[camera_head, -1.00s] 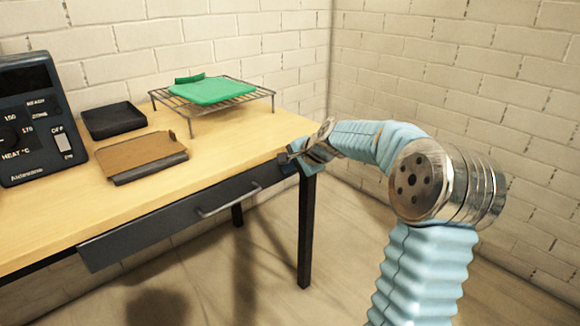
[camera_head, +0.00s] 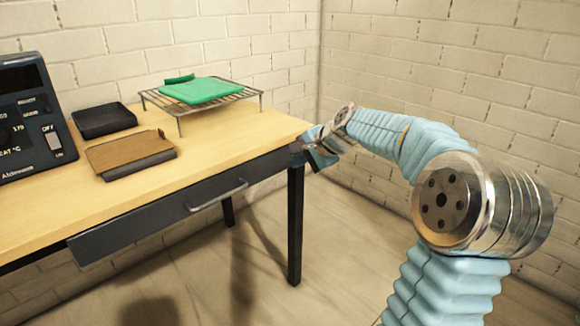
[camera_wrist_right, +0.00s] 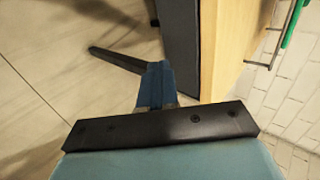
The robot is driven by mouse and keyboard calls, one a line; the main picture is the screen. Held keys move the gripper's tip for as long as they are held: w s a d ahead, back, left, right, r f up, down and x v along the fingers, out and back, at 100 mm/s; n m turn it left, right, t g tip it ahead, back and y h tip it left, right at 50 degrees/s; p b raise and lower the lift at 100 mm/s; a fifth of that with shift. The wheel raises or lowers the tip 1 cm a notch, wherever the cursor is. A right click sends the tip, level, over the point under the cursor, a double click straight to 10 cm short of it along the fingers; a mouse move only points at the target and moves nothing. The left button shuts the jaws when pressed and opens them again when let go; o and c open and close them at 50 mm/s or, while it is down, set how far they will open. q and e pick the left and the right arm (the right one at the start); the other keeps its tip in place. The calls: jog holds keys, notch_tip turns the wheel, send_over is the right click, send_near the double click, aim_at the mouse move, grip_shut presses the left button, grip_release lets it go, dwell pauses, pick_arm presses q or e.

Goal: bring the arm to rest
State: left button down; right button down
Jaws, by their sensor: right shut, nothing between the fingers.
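My right arm (camera_head: 400,140) comes in from the lower right in the head view, in a light blue ribbed sleeve. My right gripper (camera_head: 303,147) is shut and empty at the right end of the table (camera_head: 225,147), close to its front corner. I cannot tell whether it touches the table. In the right wrist view the shut fingers (camera_wrist_right: 157,80) show beside the dark table edge, with floor to the left. My left gripper is not in view.
A green folded garment (camera_head: 202,91) lies on a wire rack (camera_head: 245,96) at the back. A black tray (camera_head: 103,120), a brown board (camera_head: 130,152) and a heater control box (camera_head: 30,115) stand left. The drawer (camera_head: 150,213) is closed. Floor right of the table is clear.

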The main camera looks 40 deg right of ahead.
jog(key=shift+v, duration=1.55)
jog(key=w+a+f+n+g+y, duration=0.1)
jog(key=w+a+f, duration=0.15)
jog(key=f, duration=0.55)
jog(key=w+a+f+n+g, duration=0.1)
jog(key=w+a+f+n, duration=0.1)
jog(key=a+f, duration=0.35)
jog(key=s+a+f+n+g, duration=0.1)
jog(key=a+f, duration=0.3)
jog(key=f, duration=0.3)
jog(key=a+f+n+g+y, duration=0.1)
jog(key=a+f+n, duration=0.15)
jog(key=f, duration=0.35)
jog(key=s+a+f+n+g, duration=0.1)
jog(key=a+f, duration=0.3)
jog(key=f, duration=0.3)
jog(key=s+a+f+n+g+y, duration=0.1)
jog(key=s+a+f+n+g, duration=0.2)
jog(key=s+a+f+n, duration=0.5)
jog(key=s+a+f, duration=0.7)
jog(key=s+a, duration=0.4)
jog(key=shift+f+g+y, duration=0.25)
jog(key=shift+g+y, duration=0.15)
jog(key=shift+a+n, duration=0.1)
jog(key=shift+n, duration=0.15)
